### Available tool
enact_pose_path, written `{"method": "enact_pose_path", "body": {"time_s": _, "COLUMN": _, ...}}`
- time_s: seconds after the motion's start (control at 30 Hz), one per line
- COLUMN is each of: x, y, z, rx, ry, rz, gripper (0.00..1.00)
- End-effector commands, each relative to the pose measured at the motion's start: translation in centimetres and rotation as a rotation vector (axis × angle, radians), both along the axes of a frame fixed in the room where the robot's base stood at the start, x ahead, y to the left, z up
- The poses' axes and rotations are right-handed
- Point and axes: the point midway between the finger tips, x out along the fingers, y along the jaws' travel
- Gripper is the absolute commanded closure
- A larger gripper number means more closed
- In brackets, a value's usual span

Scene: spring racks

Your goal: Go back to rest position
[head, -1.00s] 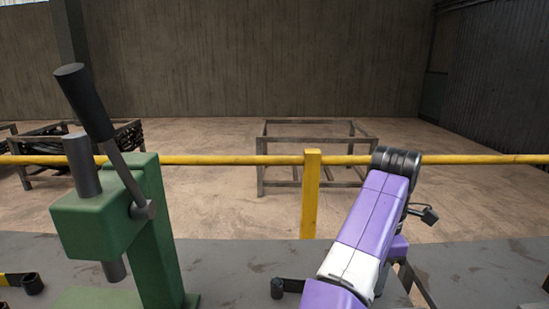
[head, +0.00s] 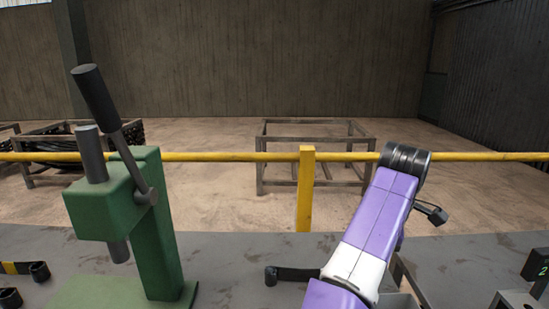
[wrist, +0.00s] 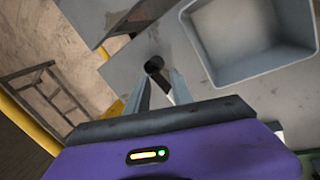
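My gripper (wrist: 160,85) shows at the lower middle of the wrist view, with its two fingers apart. A dark leaf spring with a rolled eye (wrist: 153,65) shows beyond and partly between the fingers. The fingers do not appear closed on it. In the head view the spring (head: 292,274) lies on the grey table, left of my purple and white arm. Its right part is hidden behind my arm. My gripper itself is not visible in the head view.
A green press (head: 160,225) with a black lever stands on the left. A yellow rail (head: 230,157) runs behind the table (head: 230,262). A grey bin (wrist: 250,72) shows in the wrist view. A device with a green display (head: 540,262) is at right.

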Motion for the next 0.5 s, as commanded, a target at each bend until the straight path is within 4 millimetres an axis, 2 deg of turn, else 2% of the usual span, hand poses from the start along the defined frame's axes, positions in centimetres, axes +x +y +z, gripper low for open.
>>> {"method": "enact_pose_path", "body": {"time_s": 0.17, "x": 2.6, "y": -3.2, "z": 1.4, "rx": -0.044, "ry": -0.22, "rz": -0.198, "gripper": 0.72}}
{"method": "enact_pose_path", "body": {"time_s": 0.3, "x": 4.0, "y": -6.8, "z": 2.3, "rx": -0.087, "ry": -0.442, "rz": -0.367, "gripper": 0.72}}
{"method": "enact_pose_path", "body": {"time_s": 0.5, "x": 4.1, "y": -11.3, "z": 3.7, "rx": -0.118, "ry": -0.79, "rz": -0.53, "gripper": 0.72}}
